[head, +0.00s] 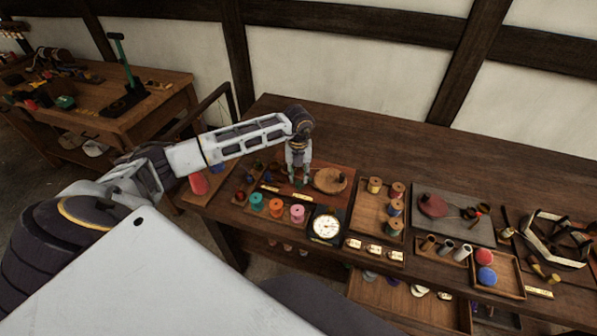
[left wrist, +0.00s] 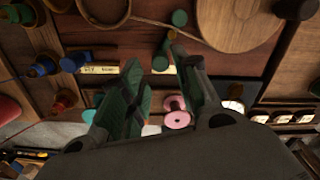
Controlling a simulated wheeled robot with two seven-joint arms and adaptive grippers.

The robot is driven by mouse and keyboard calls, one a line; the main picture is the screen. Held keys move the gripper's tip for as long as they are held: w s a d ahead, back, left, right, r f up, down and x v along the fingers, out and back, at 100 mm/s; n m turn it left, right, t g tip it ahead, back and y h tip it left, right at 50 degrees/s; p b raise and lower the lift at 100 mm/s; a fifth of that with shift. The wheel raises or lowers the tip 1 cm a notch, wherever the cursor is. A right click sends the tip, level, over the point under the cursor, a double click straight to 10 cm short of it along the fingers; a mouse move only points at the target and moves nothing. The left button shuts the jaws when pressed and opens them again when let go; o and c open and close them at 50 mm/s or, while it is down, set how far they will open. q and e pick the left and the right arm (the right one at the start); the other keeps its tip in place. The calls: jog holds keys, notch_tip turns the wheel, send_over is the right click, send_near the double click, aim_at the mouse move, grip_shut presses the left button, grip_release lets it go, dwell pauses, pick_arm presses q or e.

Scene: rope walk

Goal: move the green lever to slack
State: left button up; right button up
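A small green part (left wrist: 165,48) with rounded green ends shows in the left wrist view, beside a yellow label and just past my fingertips; it may be the green lever. The label's writing is too small to read. My left gripper (head: 299,178) points down over the reddish-brown board (head: 330,200) on the bench; it also shows in the left wrist view (left wrist: 155,72), with its fingers apart and nothing clearly between them. In the head view the gripper hides the green part. A tall green handle (head: 118,50) on a black base stands on the far left table.
A round wooden disc (head: 329,180) lies right of my left gripper. Coloured spools (head: 276,204) and a white dial (head: 326,226) stand in front. A tray of spools (head: 368,212) is to the right. The back of the bench (head: 400,155) is clear.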

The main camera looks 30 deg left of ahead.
aim_at(299, 182)
pick_arm(q)
jog(key=shift+f+b, duration=1.1)
jog(key=shift+f, duration=1.2)
jog(key=shift+f+b, duration=0.1)
jog(key=shift+b, duration=0.2)
pick_arm(e)
jog(key=f, duration=0.1)
jog(key=d+f, duration=0.2)
jog(key=shift+w+d+f, duration=0.15)
jog(key=shift+w, duration=0.1)
